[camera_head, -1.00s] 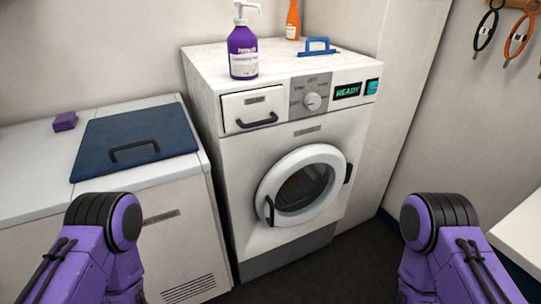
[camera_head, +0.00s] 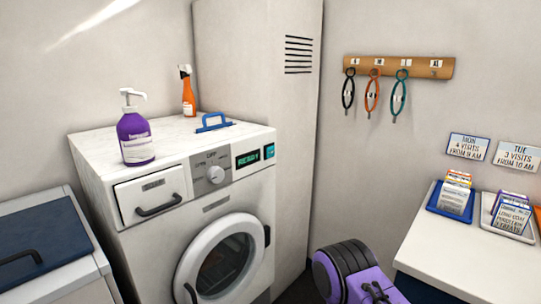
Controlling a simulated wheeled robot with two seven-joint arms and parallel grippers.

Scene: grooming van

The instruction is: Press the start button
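The washing machine (camera_head: 150,244) stands left of centre with its round door (camera_head: 218,262) shut. Its control panel has a dial (camera_head: 215,174), a green-lit display (camera_head: 247,158) that reads READY, and a small teal button (camera_head: 269,151) at the panel's right end, likely the start button. Its label is too small to read. One purple arm link of mine shows at the bottom, right of centre. Neither gripper is in the picture, so I cannot see what they hold.
On the machine's top stand a purple pump bottle (camera_head: 136,137), an orange spray bottle (camera_head: 188,92) and a blue handle-like item (camera_head: 213,122). A counter (camera_head: 433,250) with card trays is at the right. Loops hang from a wooden rack (camera_head: 398,67). A blue-lidded unit (camera_head: 38,245) is at the left.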

